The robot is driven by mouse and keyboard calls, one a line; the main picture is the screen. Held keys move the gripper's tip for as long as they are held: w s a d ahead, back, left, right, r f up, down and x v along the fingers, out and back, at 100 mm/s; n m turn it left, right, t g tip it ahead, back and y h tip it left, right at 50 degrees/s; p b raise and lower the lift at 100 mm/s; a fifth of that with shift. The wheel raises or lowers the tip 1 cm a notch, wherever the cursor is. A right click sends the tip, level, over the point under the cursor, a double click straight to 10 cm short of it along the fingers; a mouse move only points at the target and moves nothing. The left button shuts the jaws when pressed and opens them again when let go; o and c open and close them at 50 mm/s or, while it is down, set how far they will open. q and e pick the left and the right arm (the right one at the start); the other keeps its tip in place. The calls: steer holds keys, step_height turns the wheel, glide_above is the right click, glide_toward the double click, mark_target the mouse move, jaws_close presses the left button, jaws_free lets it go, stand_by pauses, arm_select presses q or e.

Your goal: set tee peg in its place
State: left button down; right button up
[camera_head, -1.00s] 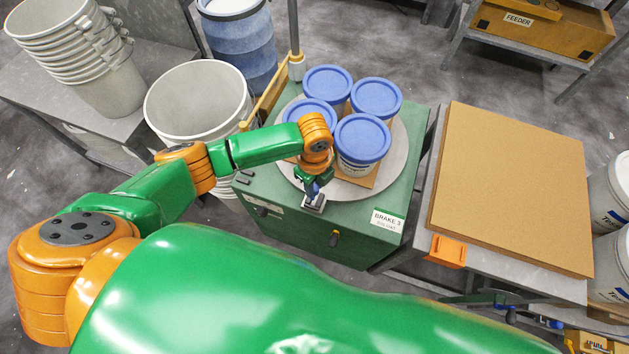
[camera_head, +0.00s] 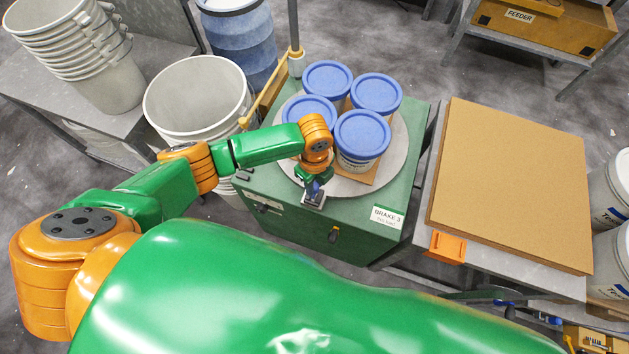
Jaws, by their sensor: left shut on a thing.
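My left gripper (camera_head: 314,190) points down at the front edge of the green brake cabinet (camera_head: 290,228), in front of the round plate. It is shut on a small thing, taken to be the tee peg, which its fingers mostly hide. A small grey metal piece (camera_head: 315,201) shows right at the fingertips; I cannot tell whether it is part of the peg or of a fitting on the cabinet. Parts of what looks like my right gripper (camera_head: 530,311) show at the lower right, mostly hidden, its jaws not readable.
Several blue-lidded pails (camera_head: 361,134) stand on the round grey plate (camera_head: 397,160), close behind the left gripper. A large open pail (camera_head: 195,100) stands left of the cabinet. Cardboard sheets (camera_head: 515,180) lie on the right table, with an orange holder (camera_head: 446,247) at its edge.

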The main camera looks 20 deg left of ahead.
arm_select(q)
steer(key=shift+f, duration=0.15)
steer(key=shift+f+b, duration=1)
steer(key=shift+f, duration=0.1)
steer(key=c, duration=0.6)
jaws_free()
steer(key=shift+r, duration=0.15)
step_height(320, 180, up, 7)
steer(key=shift+p, duration=0.6)
